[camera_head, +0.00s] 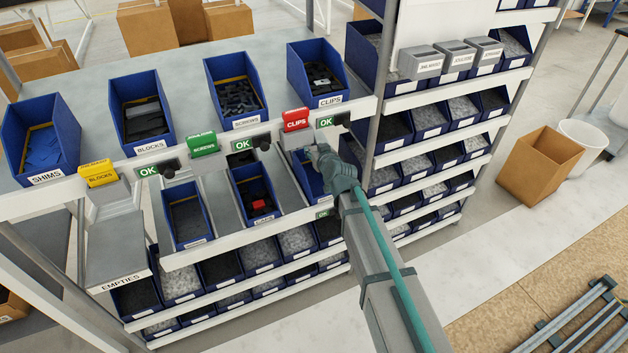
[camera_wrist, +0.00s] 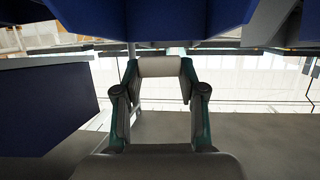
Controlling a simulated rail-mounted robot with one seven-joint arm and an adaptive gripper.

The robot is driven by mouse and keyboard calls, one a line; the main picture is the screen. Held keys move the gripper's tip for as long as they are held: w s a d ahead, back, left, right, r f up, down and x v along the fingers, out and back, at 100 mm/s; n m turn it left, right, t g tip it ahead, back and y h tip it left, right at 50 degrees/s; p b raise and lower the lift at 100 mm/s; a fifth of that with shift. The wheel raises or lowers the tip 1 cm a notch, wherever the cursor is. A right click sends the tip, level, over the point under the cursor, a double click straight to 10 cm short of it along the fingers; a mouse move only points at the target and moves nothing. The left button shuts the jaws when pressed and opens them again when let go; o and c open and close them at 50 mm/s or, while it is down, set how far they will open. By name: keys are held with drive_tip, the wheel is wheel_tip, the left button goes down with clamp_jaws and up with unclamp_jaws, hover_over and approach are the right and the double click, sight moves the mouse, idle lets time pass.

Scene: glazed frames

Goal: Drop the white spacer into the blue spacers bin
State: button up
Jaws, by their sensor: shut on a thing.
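A white spacer (camera_wrist: 160,66) is a short pale cylinder. It lies crosswise between the fingertips of my gripper (camera_wrist: 160,76) in the wrist view, and the gripper is shut on it. In the head view my gripper (camera_head: 316,153) is at the shelf's front, below the CLIPS bin and over the rightmost blue bin (camera_head: 304,178) of the lower row, partly covering it. I cannot read which is labelled spacers.
Upper blue bins hold shims (camera_head: 42,150), blocks (camera_head: 142,112) and clips (camera_head: 318,75). A red box (camera_head: 295,119) and a green box (camera_head: 202,144) stand on the shelf edge near the arm. Blue bin walls (camera_wrist: 40,105) crowd the gripper from the left and above.

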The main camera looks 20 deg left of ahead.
drive_tip(key=shift+f, duration=0.55)
drive_tip(key=o, duration=0.9)
drive_tip(key=v, duration=1.2)
